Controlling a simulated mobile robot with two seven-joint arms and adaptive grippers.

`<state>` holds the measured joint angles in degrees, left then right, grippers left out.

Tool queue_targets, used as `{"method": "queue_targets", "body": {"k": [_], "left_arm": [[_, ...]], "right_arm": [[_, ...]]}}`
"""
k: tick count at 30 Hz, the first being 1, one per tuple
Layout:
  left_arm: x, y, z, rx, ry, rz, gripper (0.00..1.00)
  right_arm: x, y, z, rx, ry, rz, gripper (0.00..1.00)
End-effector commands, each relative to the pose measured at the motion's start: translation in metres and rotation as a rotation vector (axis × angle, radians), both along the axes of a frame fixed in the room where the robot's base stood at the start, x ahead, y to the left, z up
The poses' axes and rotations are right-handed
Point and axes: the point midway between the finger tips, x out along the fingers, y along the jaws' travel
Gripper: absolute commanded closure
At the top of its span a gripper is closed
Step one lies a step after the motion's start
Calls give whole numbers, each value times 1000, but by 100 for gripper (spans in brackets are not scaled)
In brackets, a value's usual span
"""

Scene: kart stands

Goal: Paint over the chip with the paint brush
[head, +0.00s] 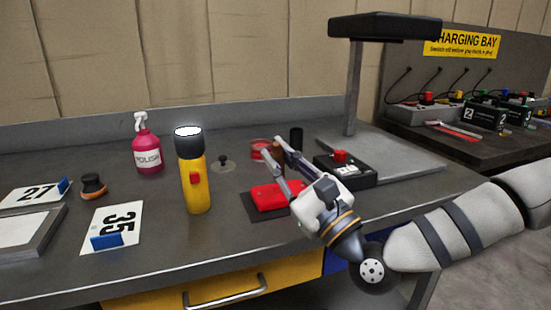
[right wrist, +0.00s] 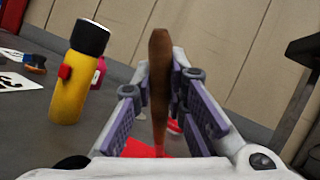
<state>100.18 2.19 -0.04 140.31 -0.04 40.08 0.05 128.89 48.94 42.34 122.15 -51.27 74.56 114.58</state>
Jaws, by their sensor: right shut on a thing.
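My right gripper (head: 275,158) is shut on the brown handle of the paint brush (head: 277,152), above the back of a red panel. In the right wrist view the brush (right wrist: 159,80) stands nearly upright between the fingers; its bristles are hidden. The red panel (head: 268,196) lies on a dark mat (head: 249,207) on the bench; the gripper hides part of it. I cannot make out the chip on it. A red, round, low pot (head: 260,144) stands just behind the gripper. My left gripper is not in view.
A yellow torch (head: 196,185) stands left of the panel, with a pink polish bottle (head: 148,153) behind it. A black box with a red button (head: 346,172) is close on the right. Number cards (head: 118,220) lie at the left. A lamp post (head: 354,90) rises behind.

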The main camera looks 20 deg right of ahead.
Motion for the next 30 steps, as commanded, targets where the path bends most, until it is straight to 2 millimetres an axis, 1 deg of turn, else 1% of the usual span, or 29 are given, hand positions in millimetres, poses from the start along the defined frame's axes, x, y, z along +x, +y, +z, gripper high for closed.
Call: {"method": "queue_targets", "body": {"k": [5, 12, 16, 23, 30], "left_arm": [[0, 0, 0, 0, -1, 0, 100], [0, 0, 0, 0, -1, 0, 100], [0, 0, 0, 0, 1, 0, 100], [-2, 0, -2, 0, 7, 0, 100], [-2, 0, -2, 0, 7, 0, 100]], "right_arm": [[1, -10, 0, 0, 2, -1, 100], [1, -10, 0, -1, 2, 0, 100], [0, -7, -1, 0, 2, 2, 100], [0, 4, -1, 0, 2, 1, 100], [0, 5, 0, 0, 0, 0, 100]]}}
